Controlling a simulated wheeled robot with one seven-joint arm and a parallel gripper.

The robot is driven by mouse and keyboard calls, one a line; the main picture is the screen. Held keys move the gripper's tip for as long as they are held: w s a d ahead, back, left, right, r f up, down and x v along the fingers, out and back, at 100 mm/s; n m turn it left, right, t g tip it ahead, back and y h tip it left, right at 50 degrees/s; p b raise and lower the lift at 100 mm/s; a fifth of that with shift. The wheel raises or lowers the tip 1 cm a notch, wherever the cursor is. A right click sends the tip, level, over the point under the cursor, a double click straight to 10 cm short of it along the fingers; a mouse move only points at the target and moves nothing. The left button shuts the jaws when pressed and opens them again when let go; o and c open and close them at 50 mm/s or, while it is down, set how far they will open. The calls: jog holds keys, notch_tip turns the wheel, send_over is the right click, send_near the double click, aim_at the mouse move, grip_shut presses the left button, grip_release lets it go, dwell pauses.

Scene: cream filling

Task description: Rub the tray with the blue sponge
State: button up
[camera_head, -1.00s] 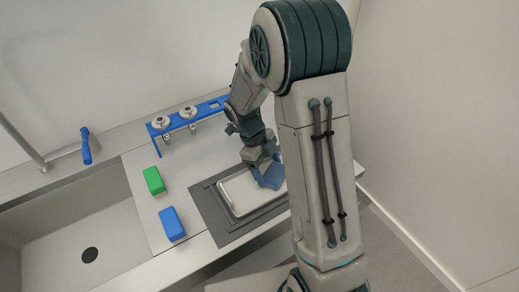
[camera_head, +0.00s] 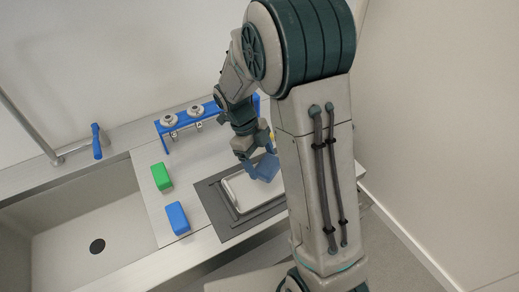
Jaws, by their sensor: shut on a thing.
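The metal tray (camera_head: 243,196) lies on a dark grey mat on the counter. My gripper (camera_head: 257,160) is over the tray's far right part, shut on a dull-blue thing (camera_head: 266,169). What this thing is, and whether it touches the tray, I cannot tell. A blue sponge-like block (camera_head: 177,218) lies on the counter left of the mat, apart from my gripper. My arm hides the area to the right of the tray.
A green block (camera_head: 161,176) lies behind the blue block. A blue rack (camera_head: 164,128) with metal pieces stands at the back. A sink (camera_head: 70,222) with a blue-handled tap (camera_head: 97,141) is at left. The dark grey mat (camera_head: 216,212) is under the tray.

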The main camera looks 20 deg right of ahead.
jog(key=shift+r+p, duration=0.5)
jog(key=shift+r, duration=0.75)
